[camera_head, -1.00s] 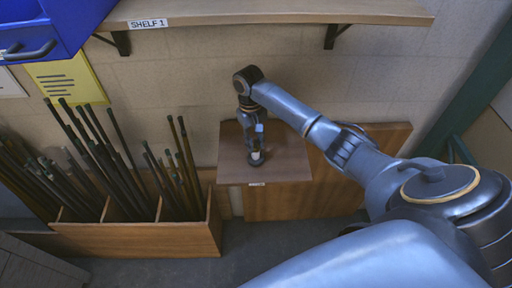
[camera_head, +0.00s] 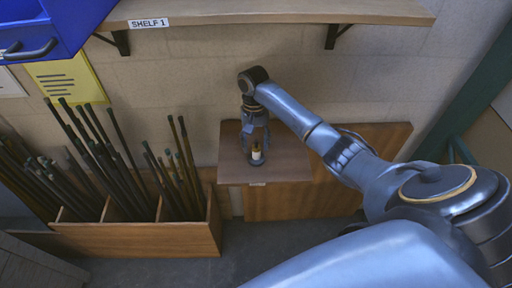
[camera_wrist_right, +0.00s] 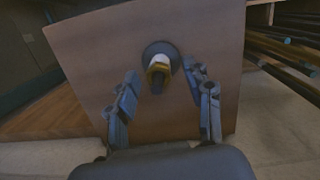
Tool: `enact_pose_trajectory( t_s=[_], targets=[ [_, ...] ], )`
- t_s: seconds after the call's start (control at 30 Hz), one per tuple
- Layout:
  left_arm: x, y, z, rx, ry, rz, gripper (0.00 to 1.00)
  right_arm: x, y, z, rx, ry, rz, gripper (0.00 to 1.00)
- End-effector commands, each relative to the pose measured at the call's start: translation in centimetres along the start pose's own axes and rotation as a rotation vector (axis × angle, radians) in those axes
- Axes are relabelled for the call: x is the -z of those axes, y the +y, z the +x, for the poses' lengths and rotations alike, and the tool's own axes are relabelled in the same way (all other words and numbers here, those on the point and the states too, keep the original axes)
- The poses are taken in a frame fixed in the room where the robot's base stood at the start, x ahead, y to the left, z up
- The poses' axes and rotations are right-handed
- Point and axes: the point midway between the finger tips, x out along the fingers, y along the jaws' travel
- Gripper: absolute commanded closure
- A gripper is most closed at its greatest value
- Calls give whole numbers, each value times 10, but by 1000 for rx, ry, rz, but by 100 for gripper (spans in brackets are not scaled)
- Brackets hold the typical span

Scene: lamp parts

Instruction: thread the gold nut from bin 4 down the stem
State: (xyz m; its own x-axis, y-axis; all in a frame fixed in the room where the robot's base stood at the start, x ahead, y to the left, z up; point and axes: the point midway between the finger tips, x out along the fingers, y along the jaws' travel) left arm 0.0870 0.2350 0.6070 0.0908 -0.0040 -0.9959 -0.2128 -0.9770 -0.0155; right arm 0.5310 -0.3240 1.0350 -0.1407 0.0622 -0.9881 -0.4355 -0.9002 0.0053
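A lamp base, a dark round disc (camera_wrist_right: 147,50), stands on the small brown table. Its short upright stem (camera_wrist_right: 157,84) has a dark end, with a white part (camera_wrist_right: 161,59) lower down. A gold nut (camera_wrist_right: 158,68) is around the stem, above the white part. In the head view the stem and its white part (camera_head: 256,155) show small below my right gripper (camera_head: 257,138). My right gripper is open, its fingers on either side of the stem and apart from the nut in the wrist view. My left gripper is out of view.
The small table (camera_head: 290,168) is mostly bare. A wooden rack (camera_head: 140,238) with several dark rods stands to its left. Shelf 1 (camera_head: 270,12) with brackets runs above, and a blue bin (camera_head: 45,28) hangs at the upper left.

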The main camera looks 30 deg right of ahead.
Motion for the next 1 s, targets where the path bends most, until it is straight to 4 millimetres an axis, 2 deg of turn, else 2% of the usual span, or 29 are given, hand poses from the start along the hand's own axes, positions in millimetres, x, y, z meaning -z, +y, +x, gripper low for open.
enact_pose_trajectory(
  t_s=[0.17, 0.27, 0.6, 0.7, 0.83, 1.0],
  targets=[
    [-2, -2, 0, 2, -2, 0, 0, 1, 0, -5, 1, 4, 0, 49],
    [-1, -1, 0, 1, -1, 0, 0, 2, -1, -17, 2, 7, -1, 49],
    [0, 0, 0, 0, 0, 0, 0, 3, 1, -90, -2, 9, 1, 49],
    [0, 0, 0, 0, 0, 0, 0, 2, 0, -104, -3, 6, -1, 49],
    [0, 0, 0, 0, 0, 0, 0, 1, 0, -116, -2, 3, 0, 49],
    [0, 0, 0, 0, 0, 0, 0, 0, -1, -120, -1, 0, 0, 49]
  ],
)
